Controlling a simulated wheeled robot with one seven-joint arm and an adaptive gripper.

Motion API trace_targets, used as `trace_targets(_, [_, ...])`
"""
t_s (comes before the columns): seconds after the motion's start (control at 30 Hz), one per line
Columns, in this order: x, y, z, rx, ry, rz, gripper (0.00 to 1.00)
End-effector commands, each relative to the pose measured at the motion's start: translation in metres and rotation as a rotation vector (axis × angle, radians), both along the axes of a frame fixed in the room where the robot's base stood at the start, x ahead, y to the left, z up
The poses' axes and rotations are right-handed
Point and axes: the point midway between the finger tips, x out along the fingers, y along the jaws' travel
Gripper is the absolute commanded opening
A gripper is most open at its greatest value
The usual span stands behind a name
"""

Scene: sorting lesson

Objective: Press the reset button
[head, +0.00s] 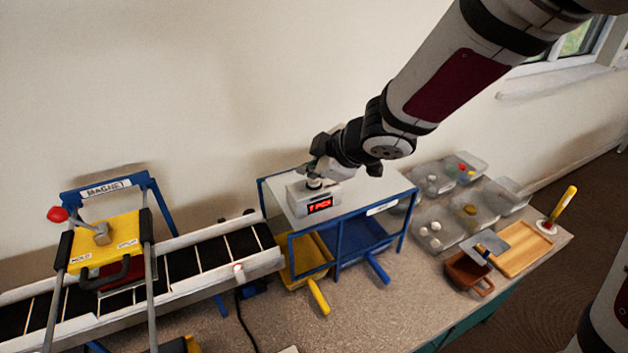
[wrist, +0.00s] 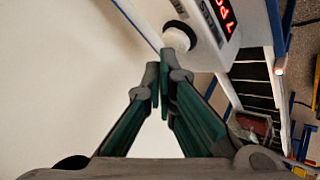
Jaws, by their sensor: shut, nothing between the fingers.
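A grey counter box (head: 297,204) with a red lit display (head: 320,205) stands on top of the blue-framed stand. In the wrist view the box (wrist: 205,50) is at the top, with a round white button (wrist: 178,38) on it. In the head view the button (head: 314,183) is mostly hidden by my gripper. My gripper (head: 318,172) points down just over the box top. In the wrist view its shut, empty fingertips (wrist: 162,75) are right beside the button. I cannot tell if they touch it.
A conveyor (head: 200,258) with a yellow magnet unit (head: 105,245) runs along the left. Yellow and blue bins (head: 305,258) sit under the stand. Clear tubs (head: 440,228), a brown container (head: 465,270) and a wooden tray (head: 522,248) are at the right. The wall is close behind.

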Motion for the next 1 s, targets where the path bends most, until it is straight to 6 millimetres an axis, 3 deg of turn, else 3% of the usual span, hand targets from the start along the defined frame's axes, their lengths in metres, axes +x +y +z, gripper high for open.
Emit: trace_targets(1.0, [-0.0001,-0.0001,-0.0087,0.0,0.002,-0.001,0.0])
